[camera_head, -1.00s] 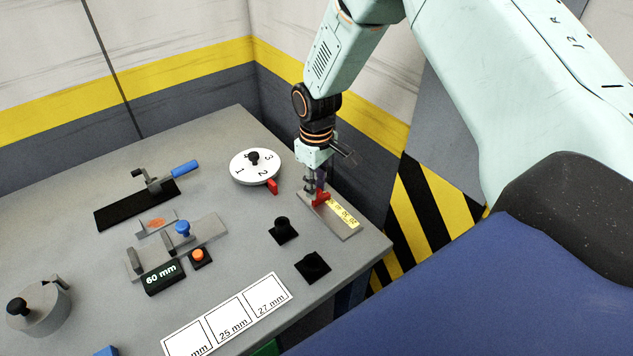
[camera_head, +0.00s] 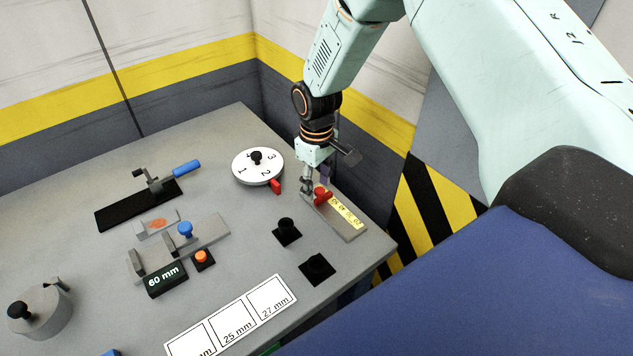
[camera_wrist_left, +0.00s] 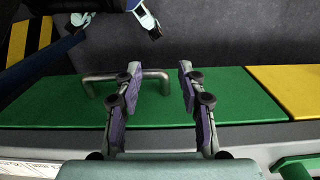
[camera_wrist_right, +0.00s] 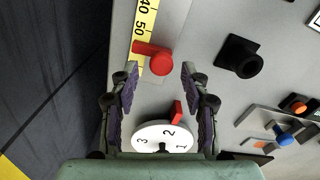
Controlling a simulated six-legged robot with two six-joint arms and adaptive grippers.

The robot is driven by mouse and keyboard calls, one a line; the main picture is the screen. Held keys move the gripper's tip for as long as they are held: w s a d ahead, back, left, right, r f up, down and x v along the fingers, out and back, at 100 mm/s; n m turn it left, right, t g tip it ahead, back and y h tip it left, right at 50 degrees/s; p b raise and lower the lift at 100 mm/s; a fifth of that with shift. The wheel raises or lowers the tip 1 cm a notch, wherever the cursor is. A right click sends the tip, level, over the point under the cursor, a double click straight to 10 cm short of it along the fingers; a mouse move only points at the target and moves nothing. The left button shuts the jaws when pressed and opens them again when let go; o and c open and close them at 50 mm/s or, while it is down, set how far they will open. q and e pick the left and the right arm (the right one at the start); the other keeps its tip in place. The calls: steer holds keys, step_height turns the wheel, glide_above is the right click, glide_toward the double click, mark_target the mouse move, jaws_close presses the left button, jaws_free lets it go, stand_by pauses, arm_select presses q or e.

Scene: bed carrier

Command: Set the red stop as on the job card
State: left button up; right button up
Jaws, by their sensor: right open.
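The red stop (camera_head: 322,194) sits on a grey plate with a yellow scale (camera_head: 346,213) near the bench's far right corner. In the right wrist view the red stop (camera_wrist_right: 158,63) has a round knob, and its arm lies across the scale just past the 50 mark. My right gripper (camera_head: 314,186) is at the stop; in its wrist view (camera_wrist_right: 160,72) the fingers are open, with the knob ahead between them and a gap on each side. My left gripper (camera_wrist_left: 160,67) is open and empty, above a green panel with a metal handle (camera_wrist_left: 125,76). I cannot make out a job card.
A numbered white dial (camera_head: 257,167) with a red pointer stands near the stop. A wall stands behind.

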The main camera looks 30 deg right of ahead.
mark_target(316, 188)
steer(key=shift+s+r, duration=0.2)
steer(key=shift+r, duration=0.1)
arm_select(q)
steer(key=shift+s, duration=0.1)
arm_select(e)
step_height(316, 188, up, 11)
steer(key=shift+w+r, duration=0.2)
steer(key=shift+w, duration=0.1)
